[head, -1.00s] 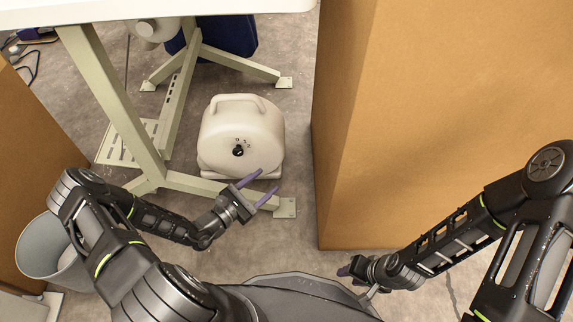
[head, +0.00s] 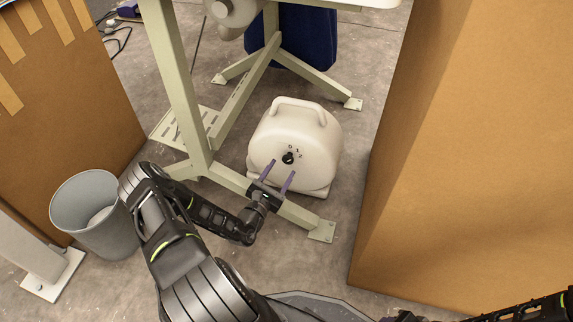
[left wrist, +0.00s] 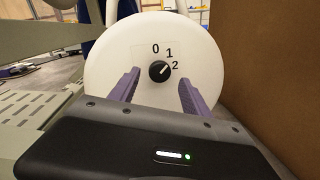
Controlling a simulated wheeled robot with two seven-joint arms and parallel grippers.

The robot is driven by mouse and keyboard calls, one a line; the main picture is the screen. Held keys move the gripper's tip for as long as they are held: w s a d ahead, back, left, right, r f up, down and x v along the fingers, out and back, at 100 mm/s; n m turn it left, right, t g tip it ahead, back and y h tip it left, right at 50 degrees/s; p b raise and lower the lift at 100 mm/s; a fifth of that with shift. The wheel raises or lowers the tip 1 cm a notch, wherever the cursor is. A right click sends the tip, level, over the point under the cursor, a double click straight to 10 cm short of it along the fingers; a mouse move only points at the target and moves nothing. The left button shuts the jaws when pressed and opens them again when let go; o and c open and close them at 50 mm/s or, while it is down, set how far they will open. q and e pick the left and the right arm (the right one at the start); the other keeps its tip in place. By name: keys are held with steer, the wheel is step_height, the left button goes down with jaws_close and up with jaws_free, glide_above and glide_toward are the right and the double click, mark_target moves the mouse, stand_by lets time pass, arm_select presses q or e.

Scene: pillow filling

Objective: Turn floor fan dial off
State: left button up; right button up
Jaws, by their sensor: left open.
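The white floor fan (head: 318,140) stands on the concrete floor beyond a table leg, with a handle on top. Its black dial (head: 288,158) is on the front face. In the left wrist view the dial (left wrist: 159,70) has the marks 0, 1 and 2 around it, and its white pointer is turned up and right, toward the 2. My left gripper (head: 279,171) is open and empty in front of the dial, its purple fingers (left wrist: 159,80) on either side of the dial's line, apparently short of it. My right gripper (head: 405,317) is mostly cut off at the bottom edge.
The table's pale green foot bar (head: 228,178) runs low under my left gripper, in front of the fan. A large cardboard box (head: 470,150) stands to the right. A grey bin (head: 95,215) and another cardboard box (head: 70,120) are at the left.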

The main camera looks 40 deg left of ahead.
mark_target(287, 161)
arm_select(q)
steer(key=shift+w+a+b, duration=0.25)
steer(key=shift+w+b, duration=0.1)
steer(key=shift+w, duration=0.75)
steer(key=shift+w+a+b, duration=0.2)
steer(key=shift+w+b, duration=0.15)
steer(key=shift+w, duration=0.75)
steer(key=shift+c, duration=0.5)
steer(key=shift+d, duration=0.1)
jaws_close()
